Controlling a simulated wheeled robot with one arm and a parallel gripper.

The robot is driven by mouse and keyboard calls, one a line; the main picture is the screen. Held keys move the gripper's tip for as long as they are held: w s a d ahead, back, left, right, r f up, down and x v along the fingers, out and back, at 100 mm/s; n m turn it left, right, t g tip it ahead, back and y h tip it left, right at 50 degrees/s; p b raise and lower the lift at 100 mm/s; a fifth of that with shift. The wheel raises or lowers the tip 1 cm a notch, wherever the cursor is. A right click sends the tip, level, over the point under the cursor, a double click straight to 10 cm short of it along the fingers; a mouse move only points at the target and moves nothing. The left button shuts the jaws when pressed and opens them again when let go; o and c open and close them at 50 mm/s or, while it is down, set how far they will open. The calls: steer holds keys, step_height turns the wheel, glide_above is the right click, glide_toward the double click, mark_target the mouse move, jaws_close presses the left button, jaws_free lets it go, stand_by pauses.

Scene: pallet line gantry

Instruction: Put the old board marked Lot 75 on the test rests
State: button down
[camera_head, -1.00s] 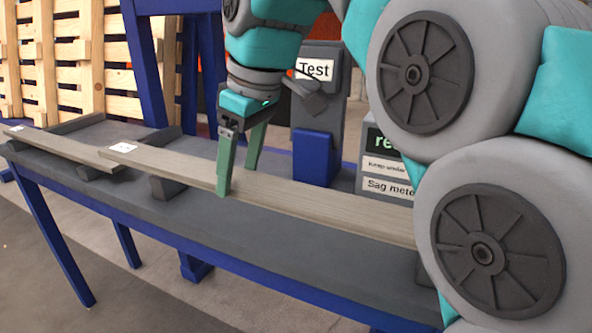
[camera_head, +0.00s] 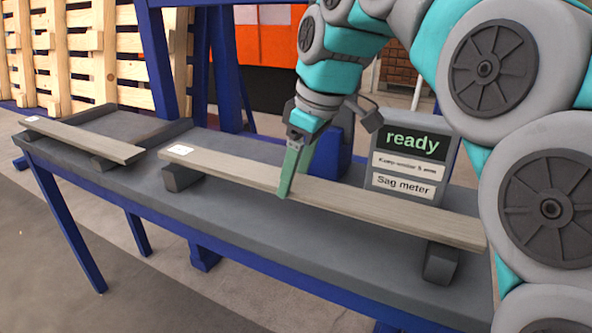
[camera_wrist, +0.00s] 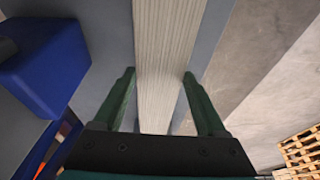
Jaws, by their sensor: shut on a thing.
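A long grey-brown board (camera_head: 380,207) with a white label (camera_head: 180,150) at its left end lies along the bench. The label's writing is too small to read. My gripper (camera_head: 292,186) is shut on the board near its middle, one green finger on each side, as the wrist view (camera_wrist: 160,85) also shows. The board's left end is over a dark block rest (camera_head: 182,179) and its right end over another rest (camera_head: 440,263). It appears to touch them, but I cannot be sure. A second labelled board (camera_head: 85,138) lies at the far left on other dark supports.
The sag meter (camera_head: 405,165), reading "ready", stands behind the board, close to my arm. The grey bench top (camera_head: 300,235) is clear in front. Blue gantry posts (camera_head: 155,60) rise behind, and wooden pallets (camera_head: 85,50) stand at the back left.

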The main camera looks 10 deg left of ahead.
mark_target(305, 184)
steer(key=shift+f, duration=0.15)
jaws_free()
stand_by(0.4)
steer(key=p+v, duration=0.1)
steer(key=v, duration=0.6)
steer(key=shift+a, duration=0.1)
steer(key=shift+r, duration=0.45)
